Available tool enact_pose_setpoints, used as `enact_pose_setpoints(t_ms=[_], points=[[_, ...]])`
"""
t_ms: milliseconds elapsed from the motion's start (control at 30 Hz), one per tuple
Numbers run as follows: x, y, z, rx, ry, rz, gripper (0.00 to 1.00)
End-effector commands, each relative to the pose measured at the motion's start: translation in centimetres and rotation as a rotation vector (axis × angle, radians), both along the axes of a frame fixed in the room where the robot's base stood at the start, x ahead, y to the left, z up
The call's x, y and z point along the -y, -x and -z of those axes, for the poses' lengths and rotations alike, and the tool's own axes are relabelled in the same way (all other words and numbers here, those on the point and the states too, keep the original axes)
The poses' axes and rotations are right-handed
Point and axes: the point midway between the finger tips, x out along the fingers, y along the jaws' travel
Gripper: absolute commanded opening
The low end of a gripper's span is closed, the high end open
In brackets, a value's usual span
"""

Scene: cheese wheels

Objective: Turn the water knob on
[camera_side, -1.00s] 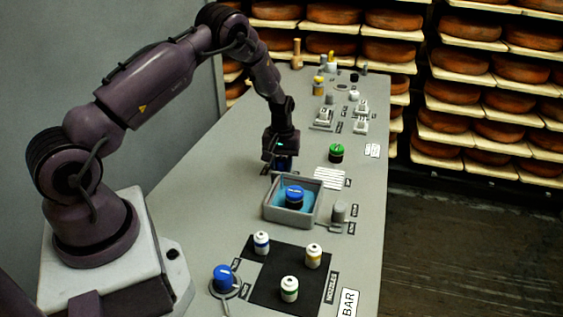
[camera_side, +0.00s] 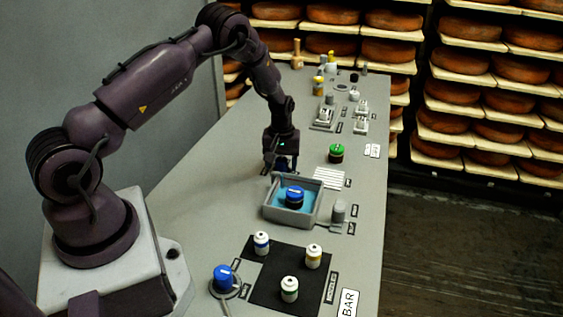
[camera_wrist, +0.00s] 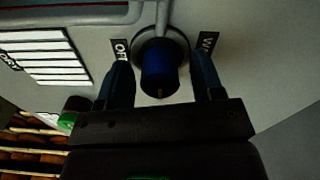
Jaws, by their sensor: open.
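In the wrist view a round blue knob (camera_wrist: 160,68) stands on a grey round base on the panel. A label reading OFF is on its left, and a partly hidden label starting with W is on its right. My gripper (camera_wrist: 162,72) is open, with one dark finger on each side of the knob. I cannot tell whether the fingers touch it. In the side view my gripper (camera_side: 281,165) points down at the panel behind the grey basin, and mostly hides this knob.
The grey basin (camera_side: 272,212) holds a blue-capped item (camera_side: 294,196). Another blue knob (camera_side: 223,278) and several white bottles on a black mat (camera_side: 262,290) are nearer the camera. A green knob (camera_side: 336,153) stands to the right of my gripper. Cheese shelves are behind.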

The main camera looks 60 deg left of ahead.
Motion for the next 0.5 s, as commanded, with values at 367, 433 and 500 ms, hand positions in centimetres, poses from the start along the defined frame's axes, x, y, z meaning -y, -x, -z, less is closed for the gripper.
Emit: enact_pose_setpoints(t_ms=[367, 433, 500], points=[[0.0, -0.1, -4.0, 0.005, -0.002, 0.001, 0.61], [0.0, -0.1, -5.7, 0.005, -0.003, 0.001, 0.61], [0.0, -0.1, -7.3, 0.005, -0.002, 0.001, 0.61]])
